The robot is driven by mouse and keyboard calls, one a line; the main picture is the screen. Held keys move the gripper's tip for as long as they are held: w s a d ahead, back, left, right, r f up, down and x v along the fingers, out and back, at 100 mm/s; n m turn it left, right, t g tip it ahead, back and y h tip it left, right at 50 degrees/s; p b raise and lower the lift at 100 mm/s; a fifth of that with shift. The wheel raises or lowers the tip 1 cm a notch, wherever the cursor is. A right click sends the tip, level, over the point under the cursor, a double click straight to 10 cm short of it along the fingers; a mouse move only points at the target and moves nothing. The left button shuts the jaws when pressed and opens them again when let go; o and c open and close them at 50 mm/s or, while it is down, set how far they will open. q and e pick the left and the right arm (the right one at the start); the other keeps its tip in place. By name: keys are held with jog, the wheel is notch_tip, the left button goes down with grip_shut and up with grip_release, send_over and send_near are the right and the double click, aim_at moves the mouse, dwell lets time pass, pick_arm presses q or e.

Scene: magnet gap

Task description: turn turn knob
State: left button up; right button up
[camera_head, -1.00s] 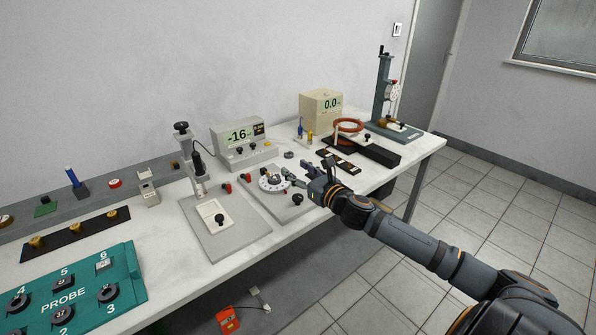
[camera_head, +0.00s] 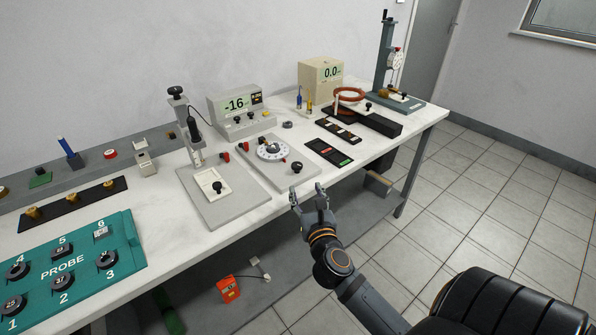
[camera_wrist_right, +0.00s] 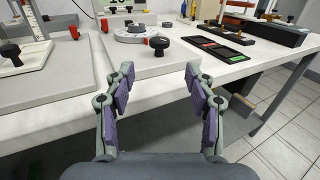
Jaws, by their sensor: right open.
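A round white dial with a dark centre knob (camera_head: 273,149) sits on a light grey plate (camera_head: 262,170) near the middle of the bench. A smaller black knob (camera_head: 296,167) stands on the same plate, in front of the dial. In the right wrist view the dial (camera_wrist_right: 130,33) is at the top, with the black knob (camera_wrist_right: 159,43) just right of it. My right gripper (camera_head: 309,190) is open and empty, in front of the bench edge and apart from both knobs. In the wrist view its fingers (camera_wrist_right: 160,90) spread wide. My left gripper is not in view.
A meter reading -16 (camera_head: 236,106) stands behind the dial. A stand with a grey base (camera_head: 222,203) is to the left, and a teal PROBE panel (camera_head: 75,265) is further left. Black trays (camera_head: 330,153) lie to the right. Floor in front of the bench is open.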

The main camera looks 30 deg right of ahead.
aim_at(298, 170)
jog(key=x, duration=0.9)
jog(key=shift+w, duration=0.35)
jog(key=shift+w+d, duration=0.2)
jog(key=shift+w, duration=0.2)
jog(key=shift+c, duration=0.5)
jog(key=c, duration=1)
jog(key=shift+r+n+y+p, duration=0.2)
jog(key=shift+n+y+p, duration=0.25)
jog(key=shift+p, duration=0.55)
jog(key=shift+c, duration=0.2)
jog(key=shift+f+t, duration=0.2)
jog(key=shift+t, duration=0.1)
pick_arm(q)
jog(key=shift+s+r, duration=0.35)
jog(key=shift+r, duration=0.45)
pick_arm(e)
jog(key=o, duration=1.1)
